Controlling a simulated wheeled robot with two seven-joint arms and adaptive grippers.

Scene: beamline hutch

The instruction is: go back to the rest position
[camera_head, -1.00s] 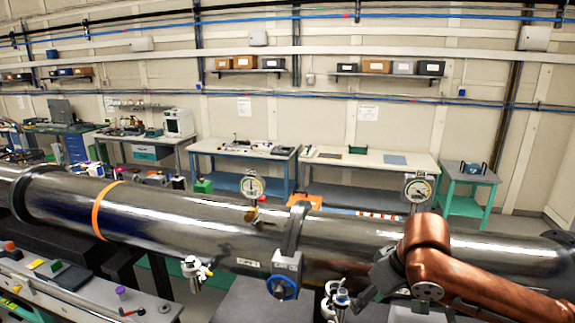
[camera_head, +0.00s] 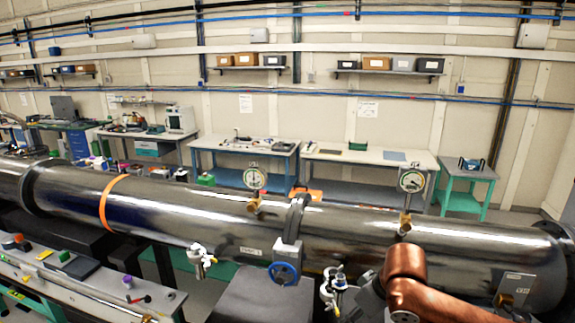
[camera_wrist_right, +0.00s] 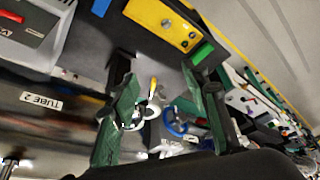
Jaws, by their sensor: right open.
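My right arm (camera_head: 405,270), copper-coloured, comes in at the lower right of the head view, in front of the long steel tube (camera_head: 185,215). Its gripper is not clearly visible there. In the right wrist view my right gripper (camera_wrist_right: 160,80) is open, with green pads on both fingers and nothing held between them. Behind the fingers are a blue round part (camera_wrist_right: 175,125) and pale fittings. My left gripper is not in view.
The tube carries two dial gauges (camera_head: 255,179) and a blue handwheel (camera_head: 284,273). A bench with small tools (camera_head: 90,295) is at the lower left. The wrist view shows a "TUBE 2" label (camera_wrist_right: 41,100) and a yellow panel (camera_wrist_right: 165,22). Worktables (camera_head: 240,150) line the back wall.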

